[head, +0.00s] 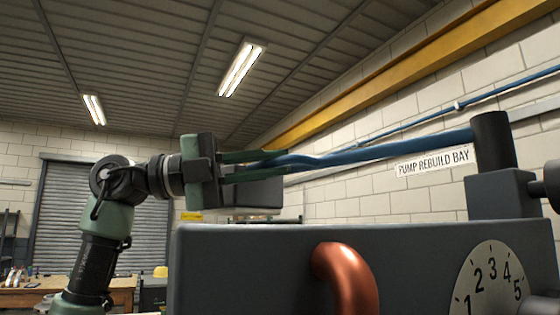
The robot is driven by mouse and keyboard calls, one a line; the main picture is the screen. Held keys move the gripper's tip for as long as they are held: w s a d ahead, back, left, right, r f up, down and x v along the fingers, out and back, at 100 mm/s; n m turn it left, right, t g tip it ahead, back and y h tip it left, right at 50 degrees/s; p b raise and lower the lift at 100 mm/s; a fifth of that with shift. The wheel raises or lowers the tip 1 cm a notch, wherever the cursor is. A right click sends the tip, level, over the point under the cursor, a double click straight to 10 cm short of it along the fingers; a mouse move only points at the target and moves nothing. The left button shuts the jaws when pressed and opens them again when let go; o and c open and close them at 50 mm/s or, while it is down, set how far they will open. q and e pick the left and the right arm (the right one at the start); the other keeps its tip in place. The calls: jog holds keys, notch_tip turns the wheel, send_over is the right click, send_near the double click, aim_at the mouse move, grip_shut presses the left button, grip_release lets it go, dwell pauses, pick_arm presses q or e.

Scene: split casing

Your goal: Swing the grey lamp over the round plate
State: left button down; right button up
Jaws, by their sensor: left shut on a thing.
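The grey lamp (255,193) is a boxy head at the left end of a long blue arm (400,149). The blue arm runs right to a dark upright post (492,142). My left gripper (283,163) comes in from the left, with its green fingers above and below the blue arm's left end, just over the lamp head. It is shut on this end of the lamp. A round pale plate (490,282) with numbers is on the front of the grey casing at lower right, partly cut off by the frame. My right gripper is not in view.
The large grey casing (240,265) fills the lower middle and right, with a copper-coloured bent pipe (345,272) at its front. The post stands on a grey block (498,194). A workbench (120,288) and roller shutter (100,205) are far back left.

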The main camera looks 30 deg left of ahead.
pick_arm(q)
jog(key=shift+w+f, duration=0.1)
dwell(0.3)
jog(key=c, duration=1.5)
grip_release()
jog(key=shift+o, duration=0.2)
jog(key=r+b+v, duration=0.1)
jog(key=b+v, duration=0.1)
jog(key=v, duration=0.5)
jog(key=shift+s+a+f, duration=0.25)
jog(key=shift+a+f, duration=0.15)
jog(key=shift+f, duration=0.15)
